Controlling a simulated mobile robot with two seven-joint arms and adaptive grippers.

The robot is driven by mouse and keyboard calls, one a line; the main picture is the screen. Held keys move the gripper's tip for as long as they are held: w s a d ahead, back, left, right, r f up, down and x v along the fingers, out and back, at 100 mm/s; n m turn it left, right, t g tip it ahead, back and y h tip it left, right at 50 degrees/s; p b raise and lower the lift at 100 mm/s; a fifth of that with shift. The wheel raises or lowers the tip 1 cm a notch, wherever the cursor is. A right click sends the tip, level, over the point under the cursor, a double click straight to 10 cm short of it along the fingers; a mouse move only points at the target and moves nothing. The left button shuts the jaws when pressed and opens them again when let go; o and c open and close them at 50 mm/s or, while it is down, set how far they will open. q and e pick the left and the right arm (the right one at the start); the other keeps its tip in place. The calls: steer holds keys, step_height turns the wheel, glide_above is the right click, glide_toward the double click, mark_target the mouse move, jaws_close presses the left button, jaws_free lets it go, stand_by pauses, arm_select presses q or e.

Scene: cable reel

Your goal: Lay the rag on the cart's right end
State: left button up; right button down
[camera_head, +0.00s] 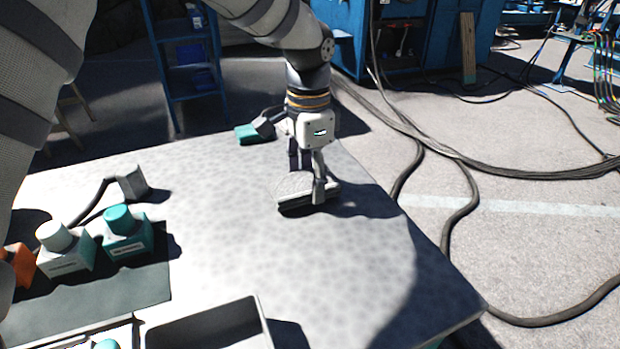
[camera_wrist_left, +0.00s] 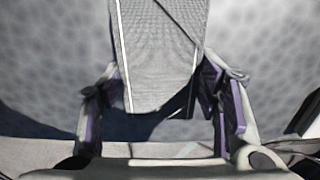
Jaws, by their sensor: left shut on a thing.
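My left gripper (camera_head: 306,180) is over the right part of the pale grey cart top (camera_head: 370,262). It is shut on the rag (camera_head: 294,186), a flat, folded grey bundle with a pale edge. The rag is low, at or just above the cart top; I cannot tell whether it touches. In the left wrist view, the rag (camera_wrist_left: 155,50) sits between the two fingers of the left gripper (camera_wrist_left: 160,88), with the cart top beyond it. My right gripper is not in view.
White (camera_head: 66,250), teal (camera_head: 127,236) and orange (camera_head: 16,264) containers stand at the left by a dark green mat (camera_head: 110,292). A grey open bin (camera_head: 210,325) is at the front. A teal block-like item (camera_head: 248,134) lies at the back edge. Cables (camera_head: 470,160) cross the floor at right.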

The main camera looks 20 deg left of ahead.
mark_target(309, 180)
arm_select(q)
steer(key=shift+f, duration=0.4)
steer(key=shift+r, duration=0.1)
steer(key=o, duration=1.2)
steer(key=shift+f, duration=0.2)
steer(key=shift+c, duration=0.2)
step_height(309, 180, up, 12)
steer(key=shift+r, duration=0.2)
